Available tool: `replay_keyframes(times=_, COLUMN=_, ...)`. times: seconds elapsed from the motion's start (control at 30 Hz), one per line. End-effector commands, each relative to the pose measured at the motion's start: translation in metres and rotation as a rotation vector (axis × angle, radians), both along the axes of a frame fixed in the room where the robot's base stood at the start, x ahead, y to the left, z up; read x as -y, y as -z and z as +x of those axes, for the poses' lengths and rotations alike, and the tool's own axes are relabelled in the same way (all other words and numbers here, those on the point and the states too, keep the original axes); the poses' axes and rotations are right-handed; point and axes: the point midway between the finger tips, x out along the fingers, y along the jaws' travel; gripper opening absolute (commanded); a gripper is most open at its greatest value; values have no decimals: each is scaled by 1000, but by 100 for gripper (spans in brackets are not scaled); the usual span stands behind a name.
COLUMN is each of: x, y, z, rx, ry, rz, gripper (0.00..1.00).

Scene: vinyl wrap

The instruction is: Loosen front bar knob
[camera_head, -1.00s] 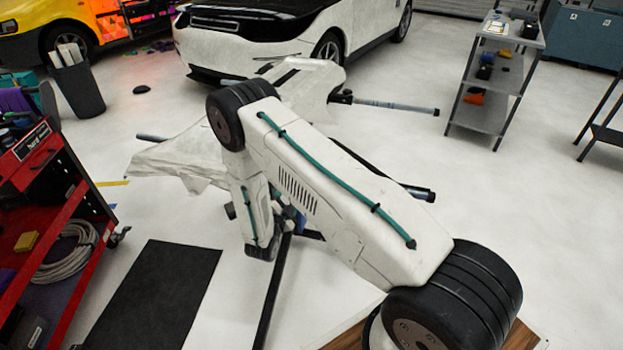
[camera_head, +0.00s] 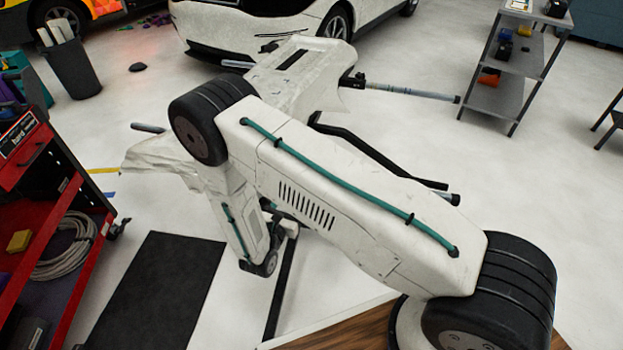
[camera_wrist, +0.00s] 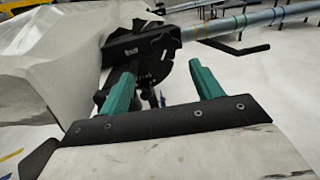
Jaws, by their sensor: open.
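In the wrist view my gripper (camera_wrist: 160,88) is open, its two teal fingers apart with nothing held between them. A black clamp (camera_wrist: 155,50) lies beyond the fingertips, at the end of a grey bar (camera_wrist: 262,20). A dark lever or rod (camera_wrist: 235,47) sticks out below the bar. Which dark part of the clamp is the knob I cannot tell. In the head view the bar (camera_head: 410,91) reaches right from a stand that carries a draped white panel (camera_head: 285,88). My arm hides the gripper's fingers there.
A red tool cart (camera_head: 50,190) stands at left beside a black floor mat (camera_head: 165,285). A grey shelf (camera_head: 510,65) stands at upper right. A black stand leg (camera_head: 283,285) runs along the floor under my arm. A white car (camera_head: 255,20) is behind.

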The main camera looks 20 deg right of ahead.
Motion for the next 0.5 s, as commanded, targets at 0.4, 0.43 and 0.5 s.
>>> replay_keyframes(times=0.4, x=64, y=0, z=41, rx=10, ry=39, rz=10, gripper=65)
replay_keyframes(times=0.43, x=67, y=0, z=44, rx=10, ry=39, rz=10, gripper=65)
replay_keyframes(times=0.5, x=72, y=0, z=49, rx=9, ry=37, rz=9, gripper=65)
